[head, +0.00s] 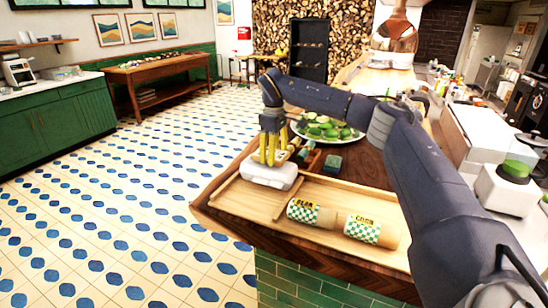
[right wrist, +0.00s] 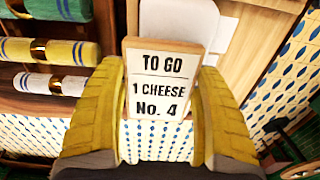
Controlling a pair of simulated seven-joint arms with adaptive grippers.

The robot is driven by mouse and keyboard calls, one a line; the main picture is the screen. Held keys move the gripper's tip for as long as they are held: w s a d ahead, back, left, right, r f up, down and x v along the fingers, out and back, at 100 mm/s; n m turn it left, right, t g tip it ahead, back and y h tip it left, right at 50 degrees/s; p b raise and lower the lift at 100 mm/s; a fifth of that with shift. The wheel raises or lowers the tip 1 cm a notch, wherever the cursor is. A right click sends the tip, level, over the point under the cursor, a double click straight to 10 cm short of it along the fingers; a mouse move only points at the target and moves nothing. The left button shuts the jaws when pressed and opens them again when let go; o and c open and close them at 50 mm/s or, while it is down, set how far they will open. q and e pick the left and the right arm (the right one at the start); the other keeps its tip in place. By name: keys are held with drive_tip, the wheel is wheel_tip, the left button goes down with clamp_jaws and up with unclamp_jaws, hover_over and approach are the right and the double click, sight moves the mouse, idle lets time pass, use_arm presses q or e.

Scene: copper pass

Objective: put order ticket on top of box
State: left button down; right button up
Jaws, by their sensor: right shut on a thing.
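My right gripper (head: 268,150), with yellow fingers, is above the white box (head: 270,176) on the wooden tray. In the right wrist view its fingers (right wrist: 160,105) are shut on the order ticket (right wrist: 160,82), a pale card reading "TO GO, 1 CHEESE, No. 4". The ticket stands between the fingers with its face towards the wrist camera. In the head view the ticket cannot be made out behind the fingers. A white surface, probably the box (right wrist: 185,18), shows behind the ticket. I cannot tell whether ticket and box touch. My left gripper is out of view.
Two wrapped rolls with green checks (head: 312,213) (head: 370,230) lie on the wooden tray (head: 240,198), right of the box. A plate of green food (head: 325,130) and a small green block (head: 333,163) are behind. The tiled floor is left of the counter edge.

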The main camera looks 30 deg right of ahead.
drive_tip(key=shift+f, duration=0.5)
drive_tip(key=shift+f, duration=0.15)
drive_tip(key=o, duration=1.2)
wheel_tip(320, 180, up, 12)
drive_tip(key=shift+r, duration=0.15)
drive_tip(key=shift+a, duration=0.1)
